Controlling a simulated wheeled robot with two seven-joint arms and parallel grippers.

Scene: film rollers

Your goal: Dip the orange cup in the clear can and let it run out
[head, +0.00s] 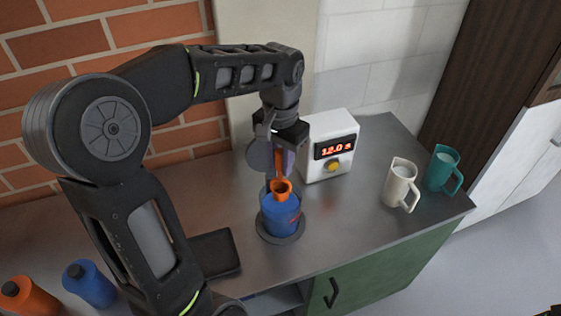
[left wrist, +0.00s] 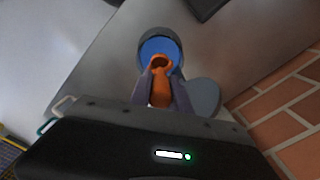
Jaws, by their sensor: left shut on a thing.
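The orange cup (head: 281,188) is a small dipper with an upright handle. My left gripper (head: 283,153) is shut on its handle. The cup also shows between the fingers in the left wrist view (left wrist: 160,64). The clear can (head: 280,218) holds blue liquid and stands on a dark round base on the counter. Its blue inside shows in the left wrist view (left wrist: 158,46). The cup is at the can's mouth, overlapping the rim in both views; I cannot tell its exact depth or whether it holds liquid. My right gripper is not in view.
A white timer box (head: 331,146) reading 12.0 s stands behind the can. A white jug (head: 400,184) and a teal jug (head: 442,169) stand at right. A black flat tray (head: 212,254) lies left of the can. Orange (head: 28,297) and blue (head: 90,284) bottles stand at lower left.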

